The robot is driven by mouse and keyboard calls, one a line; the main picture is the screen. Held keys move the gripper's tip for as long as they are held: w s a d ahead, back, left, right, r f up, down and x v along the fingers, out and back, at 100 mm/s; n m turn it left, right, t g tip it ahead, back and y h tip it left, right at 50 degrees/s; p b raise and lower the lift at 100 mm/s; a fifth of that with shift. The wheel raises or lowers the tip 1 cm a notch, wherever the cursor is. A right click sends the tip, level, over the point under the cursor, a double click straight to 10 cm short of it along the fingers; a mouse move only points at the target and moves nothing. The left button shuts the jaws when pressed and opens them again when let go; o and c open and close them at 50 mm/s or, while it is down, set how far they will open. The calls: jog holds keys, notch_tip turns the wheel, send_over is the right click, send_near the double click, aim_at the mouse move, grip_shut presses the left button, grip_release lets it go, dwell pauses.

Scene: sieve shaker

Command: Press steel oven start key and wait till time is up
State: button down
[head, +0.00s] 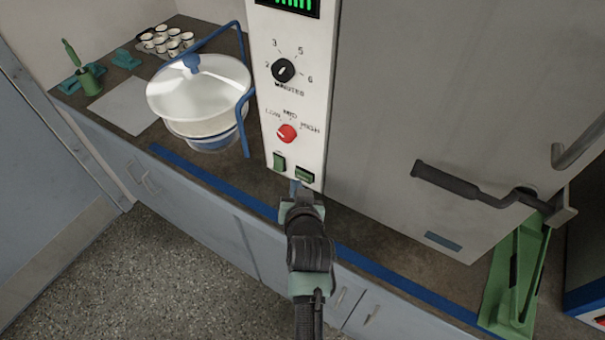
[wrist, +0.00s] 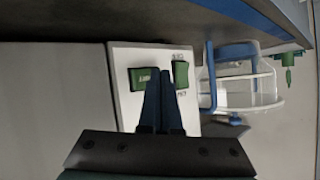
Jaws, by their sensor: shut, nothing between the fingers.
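The steel oven (head: 420,90) has a white control panel (head: 262,90) on its left side. The panel carries a black minutes knob (head: 284,70), a red knob (head: 287,133) and two green keys near the bottom: a left one (head: 279,161) and a right one (head: 305,175). My gripper (head: 299,188) is shut and empty, with its tips close to the panel's lower end, by the right key. In the wrist view the fingers (wrist: 164,75) overlap the edge of one labelled key (wrist: 144,80), with the other (wrist: 180,74) alongside. I cannot tell whether they touch. Key lettering is unreadable.
A lit green display (head: 290,3) is cut off at the top. A lidded clear vessel (head: 198,95) with a blue frame stands left of the panel. The black door handle (head: 445,183) and a green stand (head: 515,275) are at the right. The floor at lower left is clear.

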jog(key=shift+s+a, duration=0.15)
jog(key=shift+s, duration=0.05)
jog(key=shift+s+a+p, duration=0.75)
jog(key=shift+s+p, duration=0.1)
jog(key=shift+s, duration=0.2)
jog(key=shift+s+a+p, duration=0.75)
jog(key=shift+s+p, duration=0.05)
jog(key=shift+s, duration=0.2)
